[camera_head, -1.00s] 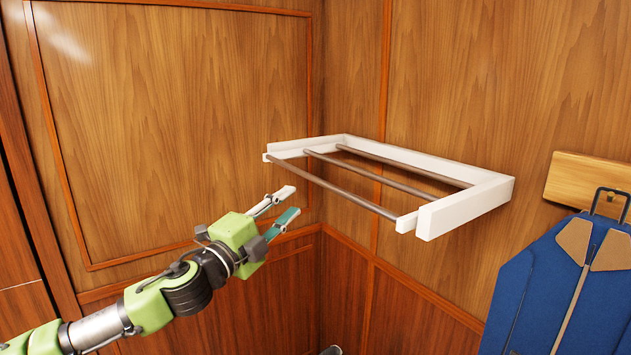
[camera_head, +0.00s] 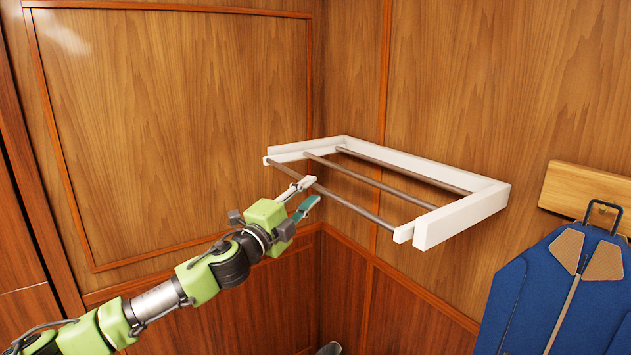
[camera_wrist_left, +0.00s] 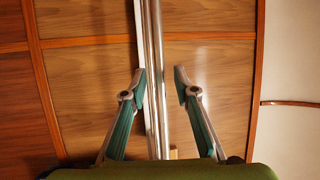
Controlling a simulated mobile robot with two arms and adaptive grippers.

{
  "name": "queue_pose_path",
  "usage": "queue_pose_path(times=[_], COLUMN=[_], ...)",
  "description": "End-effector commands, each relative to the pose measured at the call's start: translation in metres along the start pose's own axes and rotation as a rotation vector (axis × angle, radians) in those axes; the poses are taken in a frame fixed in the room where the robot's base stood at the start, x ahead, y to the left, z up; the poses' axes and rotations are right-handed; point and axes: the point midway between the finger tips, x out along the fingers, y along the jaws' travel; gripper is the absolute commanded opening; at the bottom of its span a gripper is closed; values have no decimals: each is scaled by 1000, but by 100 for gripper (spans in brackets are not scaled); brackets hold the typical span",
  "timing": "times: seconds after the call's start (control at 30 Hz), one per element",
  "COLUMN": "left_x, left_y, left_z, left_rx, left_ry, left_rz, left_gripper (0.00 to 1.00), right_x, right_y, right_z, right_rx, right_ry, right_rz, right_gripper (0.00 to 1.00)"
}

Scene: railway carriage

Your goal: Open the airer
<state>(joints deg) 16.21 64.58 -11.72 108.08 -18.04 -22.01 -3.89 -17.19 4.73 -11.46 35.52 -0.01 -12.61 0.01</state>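The white airer (camera_head: 462,222) is mounted on the wood wall near the corner, with several dark metal rods across its frame. Its front rod (camera_head: 345,203) runs along the near side. My left gripper (camera_head: 313,190) is open, with its fingertips close to the left part of the front rod. In the left wrist view the fingers (camera_wrist_left: 160,88) stand apart, with metal rods (camera_wrist_left: 156,70) running between them. The left finger is close to the rods; I cannot tell whether it touches. My right gripper is not in view.
Wood-panelled walls (camera_head: 180,130) meet in a corner behind the airer. The space below the airer looks clear.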

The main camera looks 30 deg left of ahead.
Motion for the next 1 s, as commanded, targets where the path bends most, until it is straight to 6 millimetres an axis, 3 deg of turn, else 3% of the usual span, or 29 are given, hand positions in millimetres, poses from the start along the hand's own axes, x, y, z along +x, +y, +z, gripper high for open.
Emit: queue_pose_path(times=[0.3, 0.67, 0.7, 0.8, 1.0], left_x=[30, 33, 33, 33, 33], left_y=[-2, 0, 0, 0, 0], left_z=[-1, -1, -1, -1, -1], left_rx=[-1, 0, 0, 0, 0], left_ry=[0, 2, 2, 2, 1], left_rz=[0, 1, 0, 0, 1], left_gripper=[28, 28, 25, 0, 0], right_x=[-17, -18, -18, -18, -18], right_y=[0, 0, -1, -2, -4], right_z=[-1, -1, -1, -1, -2], right_rx=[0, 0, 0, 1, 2], right_ry=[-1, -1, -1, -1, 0], right_rz=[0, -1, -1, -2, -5], right_gripper=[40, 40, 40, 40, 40])
